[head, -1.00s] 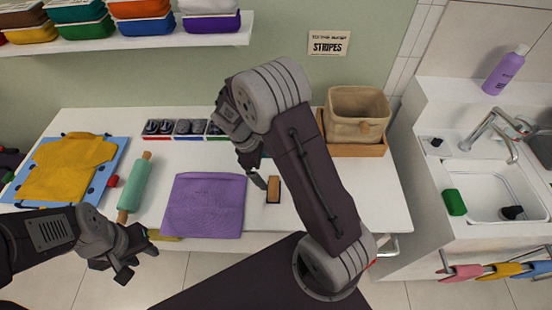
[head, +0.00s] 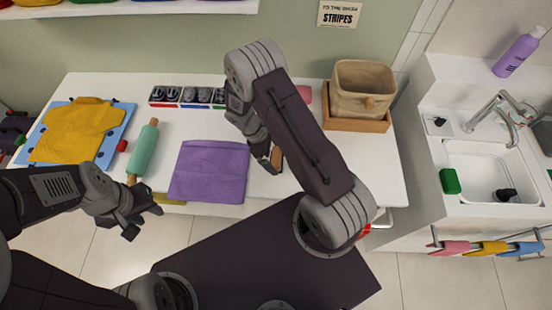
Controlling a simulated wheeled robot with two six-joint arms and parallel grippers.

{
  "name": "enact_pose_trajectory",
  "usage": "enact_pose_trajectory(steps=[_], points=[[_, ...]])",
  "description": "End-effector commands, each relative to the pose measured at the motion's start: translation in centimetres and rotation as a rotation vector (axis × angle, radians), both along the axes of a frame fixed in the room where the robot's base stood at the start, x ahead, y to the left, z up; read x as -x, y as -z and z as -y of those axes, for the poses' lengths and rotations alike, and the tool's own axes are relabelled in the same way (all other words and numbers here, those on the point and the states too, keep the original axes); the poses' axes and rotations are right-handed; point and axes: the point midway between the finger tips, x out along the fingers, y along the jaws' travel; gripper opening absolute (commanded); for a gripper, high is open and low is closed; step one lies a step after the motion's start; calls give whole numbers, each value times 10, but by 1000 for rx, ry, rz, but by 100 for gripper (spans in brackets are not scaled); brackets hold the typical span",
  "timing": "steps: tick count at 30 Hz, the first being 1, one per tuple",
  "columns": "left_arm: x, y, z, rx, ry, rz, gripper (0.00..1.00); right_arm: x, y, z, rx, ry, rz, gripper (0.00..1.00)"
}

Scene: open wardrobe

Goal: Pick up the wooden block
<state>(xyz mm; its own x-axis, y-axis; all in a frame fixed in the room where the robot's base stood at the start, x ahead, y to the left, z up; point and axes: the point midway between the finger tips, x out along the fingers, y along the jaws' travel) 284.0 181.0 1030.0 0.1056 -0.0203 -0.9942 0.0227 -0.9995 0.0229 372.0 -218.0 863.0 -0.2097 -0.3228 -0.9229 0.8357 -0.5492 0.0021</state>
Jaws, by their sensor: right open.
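The wooden block (head: 278,157), small and brown, lies on the white table to the right of the purple cloth. It is mostly hidden in the head view behind my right gripper and forearm. My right gripper (head: 269,163) is open, with its fingers just at the block's left side. I cannot tell whether they touch it. My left gripper (head: 144,219) is open and empty, in front of the table's front edge, below the rolling pin.
The purple cloth (head: 209,172) lies left of the block. Further left are a teal rolling pin (head: 143,150) and a yellow shirt (head: 77,131) on a blue board. Small compartments (head: 188,96) line the back. A basket (head: 361,88) in a wooden tray stands at the right, near the sink (head: 490,170).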

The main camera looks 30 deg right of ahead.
Motion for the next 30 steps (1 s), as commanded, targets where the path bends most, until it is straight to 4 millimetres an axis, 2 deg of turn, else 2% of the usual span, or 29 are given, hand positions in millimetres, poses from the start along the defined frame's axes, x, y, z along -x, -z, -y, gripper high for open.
enact_pose_trajectory(steps=[4, 10, 11, 15, 18, 26, 30], points=[[0, -2, 0, 0, 0, 0, 36, 3, 16, 6, -1, 0, 1, 100], [0, -2, 0, 0, 0, 0, 36, 3, 18, 6, -2, 1, 3, 100], [0, -2, 0, 0, 0, 0, 36, 3, 18, 6, -1, 1, 2, 97], [0, -2, 0, 0, 0, 0, 36, 3, 18, 6, -1, 1, 2, 58], [0, -2, 0, 0, 0, 0, 36, 3, 17, 6, -1, 1, 2, 34], [0, -1, 0, 0, 0, 0, 36, 3, 15, 6, -1, 0, 4, 35], [0, 1, 0, 0, 0, 0, 36, 2, 1, 6, -1, 1, 6, 35]])
